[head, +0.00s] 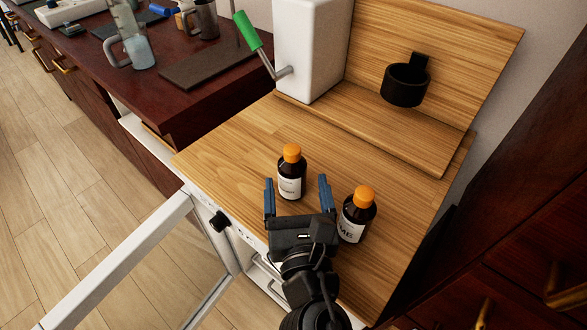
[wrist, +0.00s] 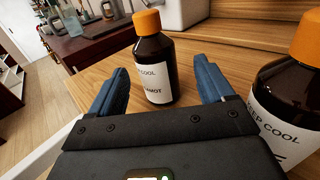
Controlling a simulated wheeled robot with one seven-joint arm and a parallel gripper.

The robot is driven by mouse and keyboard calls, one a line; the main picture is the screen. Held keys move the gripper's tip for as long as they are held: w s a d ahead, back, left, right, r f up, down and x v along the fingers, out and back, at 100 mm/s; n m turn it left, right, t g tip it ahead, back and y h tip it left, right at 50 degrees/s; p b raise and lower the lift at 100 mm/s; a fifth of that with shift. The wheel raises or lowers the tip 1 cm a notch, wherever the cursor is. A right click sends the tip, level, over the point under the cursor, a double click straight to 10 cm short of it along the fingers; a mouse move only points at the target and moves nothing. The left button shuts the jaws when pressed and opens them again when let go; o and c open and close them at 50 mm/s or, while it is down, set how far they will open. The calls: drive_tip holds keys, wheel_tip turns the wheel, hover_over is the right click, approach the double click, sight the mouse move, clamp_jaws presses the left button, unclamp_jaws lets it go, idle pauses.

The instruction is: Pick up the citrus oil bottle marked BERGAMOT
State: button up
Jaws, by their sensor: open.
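The bottle marked BERGAMOT (head: 291,176) is dark brown with an orange cap and a white label. It stands upright on the wooden counter; in the wrist view (wrist: 156,62) its label shows "COOL" and the end "AMOT". My gripper (head: 298,186) is open, its two blue fingers pointing at this bottle, one on each side. In the wrist view (wrist: 163,78) the bottle shows between the fingers, with gaps on both sides. A second, similar bottle (head: 358,213) stands to the right, outside the right finger; its label ends in "ME", and it also shows in the wrist view (wrist: 288,90).
A white box-like device (head: 312,50) with a green-handled lever (head: 247,30) stands behind. A black ring holder (head: 405,85) is mounted on the wooden back panel. A dark red counter (head: 190,95) with mugs lies at left. Bare counter (head: 240,140) surrounds the bottle's left and back.

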sight(294, 184)
drive_tip(key=w, duration=0.2)
drive_tip(key=w+a, duration=0.1)
drive_tip(key=w, duration=0.1)
drive_tip(key=shift+w, duration=0.1)
drive_tip(key=c, duration=1.1)
drive_tip(key=shift+c, duration=0.2)
